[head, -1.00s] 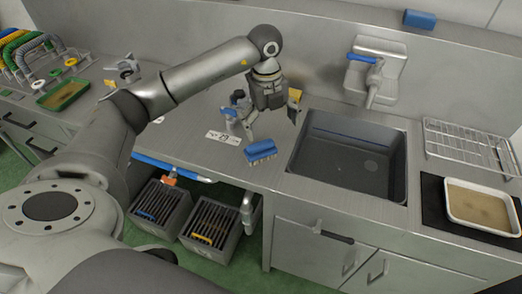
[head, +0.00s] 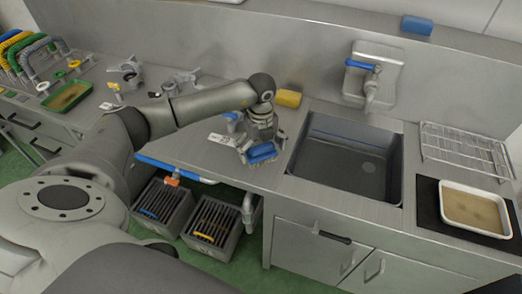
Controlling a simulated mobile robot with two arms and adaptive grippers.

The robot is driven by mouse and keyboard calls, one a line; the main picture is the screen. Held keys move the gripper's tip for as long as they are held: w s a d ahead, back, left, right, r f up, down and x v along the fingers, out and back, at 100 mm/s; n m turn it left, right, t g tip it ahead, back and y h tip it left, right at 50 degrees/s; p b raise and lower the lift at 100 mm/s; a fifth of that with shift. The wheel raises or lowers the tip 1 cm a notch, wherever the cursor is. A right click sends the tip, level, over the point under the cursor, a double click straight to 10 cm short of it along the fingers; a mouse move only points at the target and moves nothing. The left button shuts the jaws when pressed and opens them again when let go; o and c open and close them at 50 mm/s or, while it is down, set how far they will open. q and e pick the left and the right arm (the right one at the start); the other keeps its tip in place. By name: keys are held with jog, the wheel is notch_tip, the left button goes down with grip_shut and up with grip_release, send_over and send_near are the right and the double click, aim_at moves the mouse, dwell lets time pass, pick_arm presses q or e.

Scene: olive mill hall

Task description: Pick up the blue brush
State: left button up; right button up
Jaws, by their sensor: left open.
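The blue brush (head: 262,154) lies on the steel counter just left of the sink, its pale bristles facing down. My left gripper (head: 261,146) is low over the brush, pointing down, with its open fingers at either side of the brush's blue back. I cannot tell whether the fingers touch it. My right gripper is not in view.
The sink basin (head: 345,158) is just right of the brush. A yellow sponge (head: 288,98) lies behind my gripper, and a white label card (head: 222,140) lies to the left. A wire rack (head: 462,150) and a white tray (head: 474,209) stand at the right.

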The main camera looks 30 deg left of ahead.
aim_at(261, 146)
pick_arm(q)
jog(key=shift+f, duration=0.2)
jog(key=c, duration=1)
jog(key=shift+r, duration=0.1)
jog(key=shift+w+r, duration=0.1)
jog(key=shift+r, duration=0.4)
notch_tip(261, 146, up, 2)
jog(key=shift+r+b, duration=0.1)
jog(key=shift+b, duration=0.35)
jog(key=s+r+b, duration=0.1)
jog(key=s+r, duration=0.2)
jog(key=s, duration=0.1)
jog(key=s+d+r+b, duration=0.1)
jog(key=s+r, duration=0.2)
jog(key=s, duration=0.2)
jog(key=s+d+r+b, duration=0.1)
jog(key=s+r+b, duration=0.1)
jog(key=s, duration=0.3)
jog(key=shift+d+r, duration=0.2)
jog(key=shift+r, duration=0.65)
